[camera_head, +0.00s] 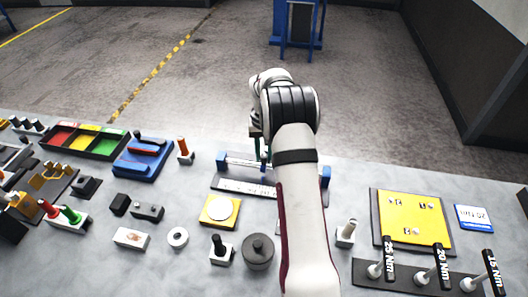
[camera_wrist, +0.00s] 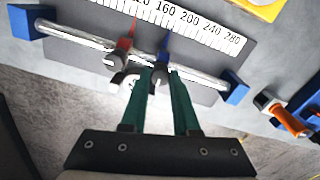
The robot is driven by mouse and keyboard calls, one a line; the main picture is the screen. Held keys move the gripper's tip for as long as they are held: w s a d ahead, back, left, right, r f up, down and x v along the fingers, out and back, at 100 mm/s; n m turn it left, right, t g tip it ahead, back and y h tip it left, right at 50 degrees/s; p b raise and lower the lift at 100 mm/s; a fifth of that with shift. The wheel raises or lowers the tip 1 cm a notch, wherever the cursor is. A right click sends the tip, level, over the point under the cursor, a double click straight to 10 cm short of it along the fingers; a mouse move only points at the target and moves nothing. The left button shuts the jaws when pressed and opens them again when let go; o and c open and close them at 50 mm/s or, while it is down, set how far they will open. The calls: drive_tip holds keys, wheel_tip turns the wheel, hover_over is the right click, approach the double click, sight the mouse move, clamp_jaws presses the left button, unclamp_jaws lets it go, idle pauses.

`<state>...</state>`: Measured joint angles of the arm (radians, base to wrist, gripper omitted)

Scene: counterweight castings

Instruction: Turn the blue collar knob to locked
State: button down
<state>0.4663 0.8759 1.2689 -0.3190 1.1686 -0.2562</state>
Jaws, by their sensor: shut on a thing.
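A silver rod (camera_wrist: 75,36) runs between two blue end blocks (camera_wrist: 32,20) along a white scale (camera_wrist: 185,18). Two dark collars sit on it, one with a red pointer (camera_wrist: 127,40) and one with a blue pointer (camera_wrist: 164,42). The blue-pointer collar (camera_wrist: 160,60) has its knob (camera_wrist: 158,77) facing my gripper (camera_wrist: 160,78). My green fingers are shut on that knob, one on each side, and partly hide it. The knob's locked or unlocked marking cannot be read. In the head view the scale (camera_head: 240,187) shows, while my arm hides most of the collars.
The red-pointer collar's pale knob (camera_wrist: 126,78) is close beside my left finger. An orange-handled piece (camera_head: 183,147) stands left of the rod. A yellow block with a white disc (camera_head: 221,210) and a dark round weight (camera_head: 258,250) lie in front.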

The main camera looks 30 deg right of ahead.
drive_tip(key=shift+m, duration=0.3)
drive_tip(key=m, duration=0.3)
drive_tip(key=shift+m, duration=0.4)
drive_tip(key=m, duration=0.4)
drive_tip(key=shift+m, duration=0.3)
drive_tip(key=m, duration=0.8)
drive_tip(key=shift+m, duration=0.6)
drive_tip(key=c, duration=0.7)
unclamp_jaws()
drive_tip(key=shift+s, duration=0.1)
drive_tip(key=shift+o, duration=0.2)
